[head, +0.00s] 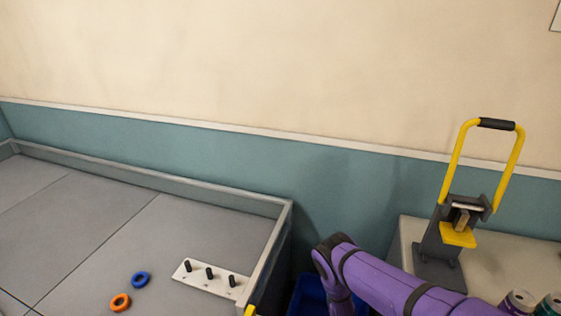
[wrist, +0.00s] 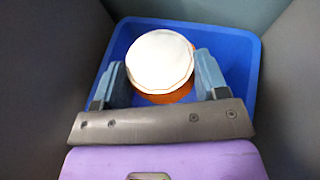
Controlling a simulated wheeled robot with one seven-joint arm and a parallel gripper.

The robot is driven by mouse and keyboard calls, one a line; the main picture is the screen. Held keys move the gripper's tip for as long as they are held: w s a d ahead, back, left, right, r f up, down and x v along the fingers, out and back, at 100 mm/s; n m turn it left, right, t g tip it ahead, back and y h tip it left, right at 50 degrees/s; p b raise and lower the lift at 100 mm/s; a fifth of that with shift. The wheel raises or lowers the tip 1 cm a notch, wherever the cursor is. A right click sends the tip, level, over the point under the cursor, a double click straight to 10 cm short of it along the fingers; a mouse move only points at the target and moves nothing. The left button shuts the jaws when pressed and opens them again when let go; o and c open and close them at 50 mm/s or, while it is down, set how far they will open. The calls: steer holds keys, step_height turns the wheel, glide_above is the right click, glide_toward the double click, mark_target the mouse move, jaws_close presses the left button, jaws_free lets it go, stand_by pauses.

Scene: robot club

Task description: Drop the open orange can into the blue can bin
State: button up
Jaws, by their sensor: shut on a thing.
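The orange can (wrist: 165,97) is between the fingers of my gripper (wrist: 163,85) in the wrist view. Its pale round end faces the camera and its orange side shows below. My gripper is shut on it. The blue can bin (wrist: 245,45) lies behind and around the can in that view, with its rim on several sides. How deep the can is relative to the rim I cannot tell. In the head view, part of the blue bin (head: 305,297) shows at the bottom, behind my purple arm. My gripper and the can are hidden there.
A grey walled table (head: 110,225) with a blue ring (head: 140,279), an orange ring (head: 120,302) and a white peg plate (head: 210,279) is left of the bin. At right, a pale counter (head: 510,265) holds a yellow-handled press (head: 450,230) and two cans (head: 519,302).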

steer(key=shift+f, duration=2.35)
steer(key=o, duration=1)
steer(key=shift+o, duration=0.2)
steer(key=v, duration=1)
steer(key=shift+s, duration=0.4)
steer(key=shift+r, duration=0.1)
